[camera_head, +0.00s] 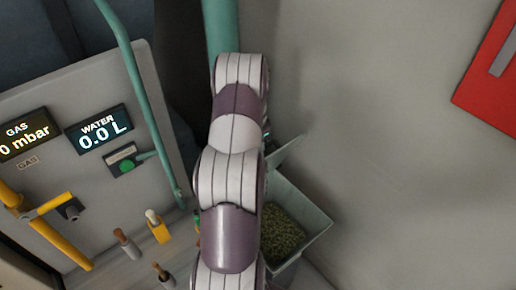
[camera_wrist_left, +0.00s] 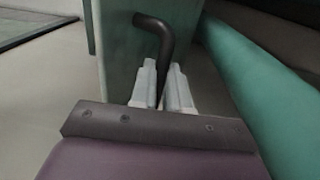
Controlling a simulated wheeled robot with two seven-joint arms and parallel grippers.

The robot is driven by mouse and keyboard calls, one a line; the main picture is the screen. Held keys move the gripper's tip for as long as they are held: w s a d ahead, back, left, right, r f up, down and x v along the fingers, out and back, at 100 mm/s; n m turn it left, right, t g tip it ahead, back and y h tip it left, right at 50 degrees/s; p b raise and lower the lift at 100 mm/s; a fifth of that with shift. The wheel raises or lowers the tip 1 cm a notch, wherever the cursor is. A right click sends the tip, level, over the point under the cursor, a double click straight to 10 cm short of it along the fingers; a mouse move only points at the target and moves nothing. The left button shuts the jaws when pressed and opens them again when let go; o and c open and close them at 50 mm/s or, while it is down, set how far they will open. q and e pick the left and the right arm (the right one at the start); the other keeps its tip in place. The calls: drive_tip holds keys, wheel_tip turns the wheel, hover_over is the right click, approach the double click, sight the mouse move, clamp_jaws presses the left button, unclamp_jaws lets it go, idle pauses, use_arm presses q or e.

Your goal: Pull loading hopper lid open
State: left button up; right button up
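The loading hopper (camera_head: 312,222) is a pale green box to the right of my arm in the head view, with green granular material (camera_head: 282,235) visible inside. A small grey-green flap (camera_head: 285,151), apparently the lid, stands tilted at its far side; my arm covers part of the hopper. In the left wrist view, a dark bent handle (camera_wrist_left: 153,22) stands against a green panel (camera_wrist_left: 122,60). My left gripper (camera_wrist_left: 164,72) has its two pale fingers on either side of the handle, close against it. It is hidden in the head view. My right gripper is in neither view.
A grey control panel (camera_head: 75,185) with gas and water displays, yellow pipes and several small levers is at left. A green pipe (camera_head: 140,85) runs down beside it. A red panel (camera_head: 490,80) hangs at upper right. The pale floor (camera_head: 400,200) at right is clear.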

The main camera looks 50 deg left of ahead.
use_arm(q)
drive_tip(key=o, duration=0.4)
drive_tip(key=shift+s+f, duration=0.15)
drive_tip(key=shift+f, duration=0.1)
drive_tip(key=shift+c, duration=0.2)
wheel_tip(320, 180, up, 12)
drive_tip(key=a+p, duration=0.2)
drive_tip(key=p, duration=0.4)
drive_tip(key=shift+w+r, duration=0.2)
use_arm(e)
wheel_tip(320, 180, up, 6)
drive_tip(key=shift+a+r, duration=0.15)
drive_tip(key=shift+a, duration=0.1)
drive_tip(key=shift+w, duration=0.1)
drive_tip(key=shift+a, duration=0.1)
